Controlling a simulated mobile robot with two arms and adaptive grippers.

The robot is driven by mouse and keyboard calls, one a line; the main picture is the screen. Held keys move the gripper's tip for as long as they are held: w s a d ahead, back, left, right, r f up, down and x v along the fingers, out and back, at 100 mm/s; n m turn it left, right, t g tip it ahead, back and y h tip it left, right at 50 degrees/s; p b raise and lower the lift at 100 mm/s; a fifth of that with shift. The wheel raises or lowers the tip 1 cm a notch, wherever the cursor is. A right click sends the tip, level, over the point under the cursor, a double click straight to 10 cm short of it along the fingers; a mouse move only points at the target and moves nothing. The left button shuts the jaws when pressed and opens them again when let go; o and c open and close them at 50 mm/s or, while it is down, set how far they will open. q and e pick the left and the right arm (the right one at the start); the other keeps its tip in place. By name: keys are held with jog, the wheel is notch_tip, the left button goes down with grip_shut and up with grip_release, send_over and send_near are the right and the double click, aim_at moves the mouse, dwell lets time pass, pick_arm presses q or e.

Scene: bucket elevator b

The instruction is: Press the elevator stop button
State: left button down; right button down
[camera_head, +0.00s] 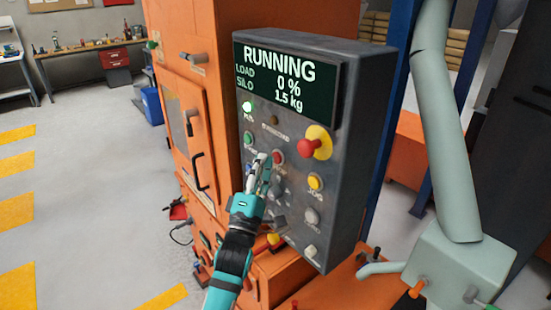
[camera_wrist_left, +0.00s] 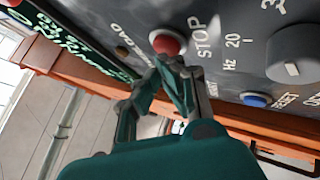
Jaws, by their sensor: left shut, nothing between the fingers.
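The red stop button (camera_head: 278,157) sits on the grey control panel (camera_head: 290,240), right of the green button. In the left wrist view the red button (camera_wrist_left: 168,42) has the label STOP beside it. My left gripper (camera_head: 263,158) is shut and empty, its fingertips just left of the red button. In the left wrist view the gripper (camera_wrist_left: 172,63) has its fingertips at the button's lower edge; I cannot tell whether they touch it. The screen (camera_head: 287,80) reads RUNNING, load 0 %, silo 1.5 kg. My right gripper is not in view.
A red mushroom button on yellow (camera_head: 316,143) stands out right of the stop button. A green button (camera_head: 249,138), a lit green lamp (camera_head: 248,110) and a yellow button (camera_head: 316,182) are close by. A blue reset button (camera_wrist_left: 255,99) and a knob (camera_wrist_left: 292,62) show in the wrist view.

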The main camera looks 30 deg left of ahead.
pick_arm(q)
jog(key=shift+w+d, duration=0.15)
jog(key=shift+w, duration=0.2)
dwell(0.5)
dwell(0.3)
jog(key=shift+s+a, duration=0.3)
jog(key=shift+s, duration=0.5)
jog(key=s, duration=0.1)
jog(key=s+a+p, duration=0.1)
jog(key=s, duration=0.1)
jog(key=s+a, duration=0.1)
jog(key=shift+s+p, duration=0.3)
jog(key=shift+p, duration=0.05)
jog(key=shift+f, duration=0.1)
dwell(0.5)
